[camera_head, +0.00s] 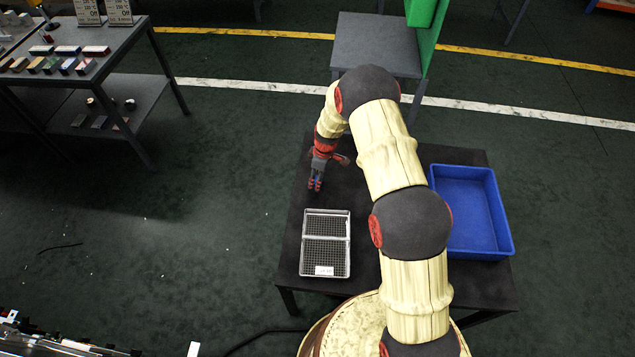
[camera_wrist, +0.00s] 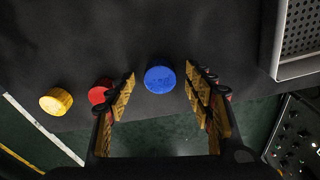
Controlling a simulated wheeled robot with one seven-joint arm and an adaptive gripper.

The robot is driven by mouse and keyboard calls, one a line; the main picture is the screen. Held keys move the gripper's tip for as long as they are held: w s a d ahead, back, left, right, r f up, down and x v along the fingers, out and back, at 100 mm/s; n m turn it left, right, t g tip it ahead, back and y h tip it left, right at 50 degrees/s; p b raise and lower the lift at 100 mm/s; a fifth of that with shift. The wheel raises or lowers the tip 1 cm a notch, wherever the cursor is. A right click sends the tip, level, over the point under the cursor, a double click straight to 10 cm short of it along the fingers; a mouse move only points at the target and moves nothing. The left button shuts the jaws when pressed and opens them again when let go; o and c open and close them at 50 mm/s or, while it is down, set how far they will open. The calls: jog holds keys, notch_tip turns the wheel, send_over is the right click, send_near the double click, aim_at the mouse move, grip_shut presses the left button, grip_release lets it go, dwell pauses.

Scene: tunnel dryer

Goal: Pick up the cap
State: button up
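In the wrist view a blue round cap (camera_wrist: 160,79) stands on the dark table, in line between my fingertips. A red cap (camera_wrist: 99,92) is left of it, partly hidden behind my left finger. A yellow cap (camera_wrist: 56,101) is farther left, near the table edge. My gripper (camera_wrist: 160,90) is open, with a finger on each side of the blue cap in the picture; no contact shows. In the head view my gripper (camera_head: 315,186) points down over the left part of the table, and the caps cannot be made out clearly there.
A metal tray with two mesh compartments (camera_head: 326,239) lies on the dark table (camera_head: 290,262); its rim also shows in the wrist view (camera_wrist: 277,50). A blue crate (camera_head: 507,247) is at the table's right. A grey bench (camera_head: 163,92) with small items stands at far left.

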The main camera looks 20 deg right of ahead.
jog(key=shift+c, duration=1.2)
jog(key=c, duration=0.6)
